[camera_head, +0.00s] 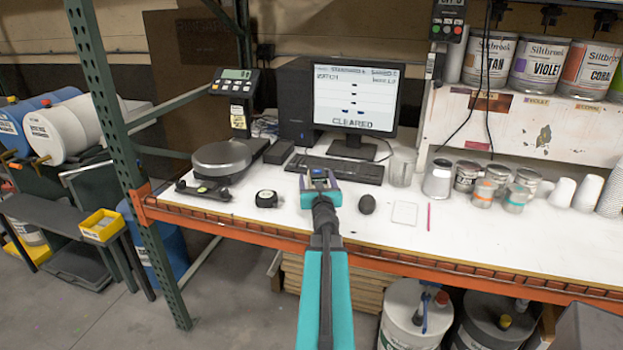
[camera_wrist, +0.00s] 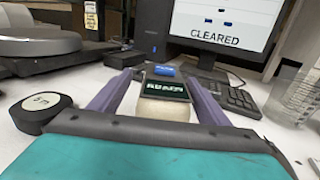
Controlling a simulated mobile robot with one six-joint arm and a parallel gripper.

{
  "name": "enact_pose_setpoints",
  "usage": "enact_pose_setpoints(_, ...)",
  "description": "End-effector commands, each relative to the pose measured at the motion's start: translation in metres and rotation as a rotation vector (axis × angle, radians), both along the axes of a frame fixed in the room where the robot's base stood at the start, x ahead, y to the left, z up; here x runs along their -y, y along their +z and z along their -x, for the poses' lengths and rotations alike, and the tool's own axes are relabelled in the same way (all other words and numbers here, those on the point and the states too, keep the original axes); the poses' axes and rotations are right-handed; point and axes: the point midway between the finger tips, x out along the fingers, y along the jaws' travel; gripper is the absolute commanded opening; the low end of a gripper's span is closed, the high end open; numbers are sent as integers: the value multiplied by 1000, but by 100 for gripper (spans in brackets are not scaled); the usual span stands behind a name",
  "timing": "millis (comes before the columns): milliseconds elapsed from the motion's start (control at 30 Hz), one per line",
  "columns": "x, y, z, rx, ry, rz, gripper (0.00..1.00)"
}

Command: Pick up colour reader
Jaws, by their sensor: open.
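The colour reader is a small device with a dark screen, a blue top part and a pale body. In the wrist view the colour reader (camera_wrist: 166,88) stands on the white bench between the two purple fingers of my gripper (camera_wrist: 158,88). The fingers are open, one on each side of it; I cannot tell whether either touches it. In the head view my gripper (camera_head: 320,180) is over the bench in front of the keyboard, and the reader (camera_head: 319,174) shows only as a small dark and blue patch between the fingers. The reader's lower part is hidden by my gripper.
A black tape measure (camera_head: 266,198) lies to the left and a dark rounded object (camera_head: 367,203) to the right. The keyboard (camera_head: 335,168) and monitor (camera_head: 354,97) are behind. A scale (camera_head: 222,158) stands left; a clear beaker (camera_head: 402,168) and cans stand right.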

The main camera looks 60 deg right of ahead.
Motion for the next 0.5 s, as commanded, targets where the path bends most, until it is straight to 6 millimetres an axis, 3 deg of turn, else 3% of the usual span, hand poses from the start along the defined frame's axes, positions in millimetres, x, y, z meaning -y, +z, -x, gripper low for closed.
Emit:
enact_pose_setpoints(167,8,0,0,1,-3,-1,70)
enact_pose_setpoints(500,-1,0,-11,1,13,-1,70)
